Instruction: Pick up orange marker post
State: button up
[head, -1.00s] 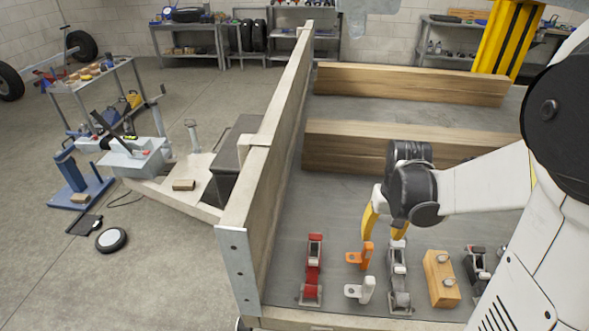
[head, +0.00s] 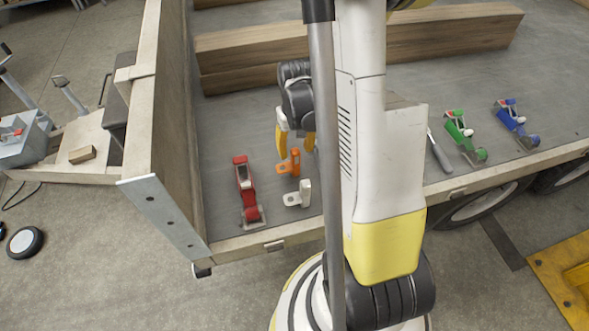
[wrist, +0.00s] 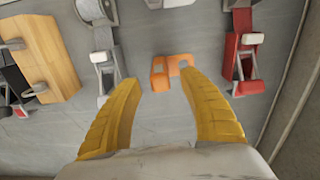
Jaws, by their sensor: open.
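The orange marker post (head: 295,161) is a small L-shaped piece with a flat foot and a short upright. It stands on the grey trailer deck (head: 235,130) near its front edge. In the wrist view the orange marker post (wrist: 158,76) shows ahead of and between the fingertips, with a hole in its foot. My gripper (head: 295,150) is open and empty, yellow fingers pointing down, just above and behind the post. In the wrist view my gripper (wrist: 158,82) has its fingers spread to either side, with no clear contact visible.
A white post (head: 300,196) stands just in front of the orange one. A red clamp (head: 246,190) is to its left. The wrist view shows a grey clamp (wrist: 103,58) and wooden block (wrist: 48,52). The trailer side wall (head: 160,100) rises at left; timber beams (head: 250,50) lie behind.

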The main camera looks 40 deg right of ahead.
jog(key=shift+f, duration=0.75)
jog(key=shift+r, duration=0.1)
grip_shut()
